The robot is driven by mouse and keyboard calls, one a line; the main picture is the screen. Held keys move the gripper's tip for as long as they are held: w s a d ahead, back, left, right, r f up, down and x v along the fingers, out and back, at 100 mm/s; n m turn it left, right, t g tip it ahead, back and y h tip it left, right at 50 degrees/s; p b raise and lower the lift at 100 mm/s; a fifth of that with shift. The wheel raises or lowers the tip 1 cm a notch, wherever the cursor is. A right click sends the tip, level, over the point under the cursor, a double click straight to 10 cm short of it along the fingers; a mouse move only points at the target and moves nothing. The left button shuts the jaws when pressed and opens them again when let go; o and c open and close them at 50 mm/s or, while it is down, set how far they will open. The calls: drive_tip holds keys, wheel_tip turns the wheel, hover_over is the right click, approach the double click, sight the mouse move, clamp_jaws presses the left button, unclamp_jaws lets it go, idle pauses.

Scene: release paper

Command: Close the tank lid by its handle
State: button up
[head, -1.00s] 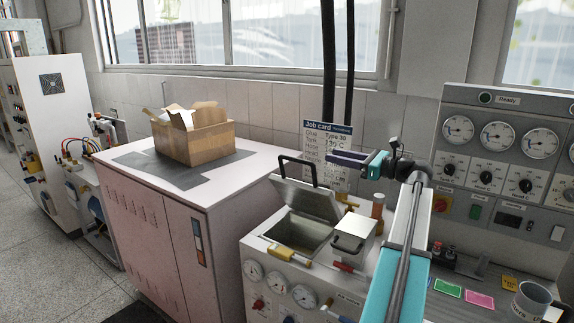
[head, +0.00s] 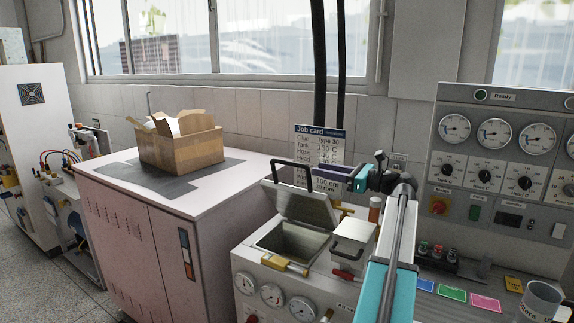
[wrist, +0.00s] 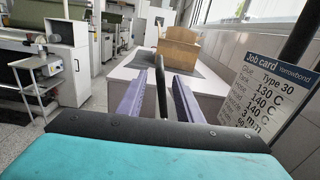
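The grey tank lid (head: 302,205) stands open, tilted back over the square tank opening (head: 290,240). Its black handle (head: 290,162) rises from the lid's upper edge. My gripper (head: 316,177), with purple fingers, is just right of the handle in the head view. In the wrist view my gripper (wrist: 160,76) is open, and the dark bar of the handle (wrist: 161,100) stands between the two fingers with a gap on each side. Whether a finger touches the handle cannot be told. My wrist hides the handle's lower part in the wrist view.
A smaller closed box with a handle (head: 353,238) is right of the tank opening. A job card (head: 318,143) hangs on the wall behind my gripper. A pink cabinet (head: 130,220) with a cardboard box (head: 180,145) stands left. A gauge panel (head: 500,165) is right.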

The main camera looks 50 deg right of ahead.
drive_tip(key=p, duration=0.3)
approach(274, 160)
drive_tip(key=x, duration=0.3)
drive_tip(key=d+x, duration=0.1)
drive_tip(key=x, duration=0.1)
drive_tip(key=shift+f, duration=0.2)
clamp_jaws()
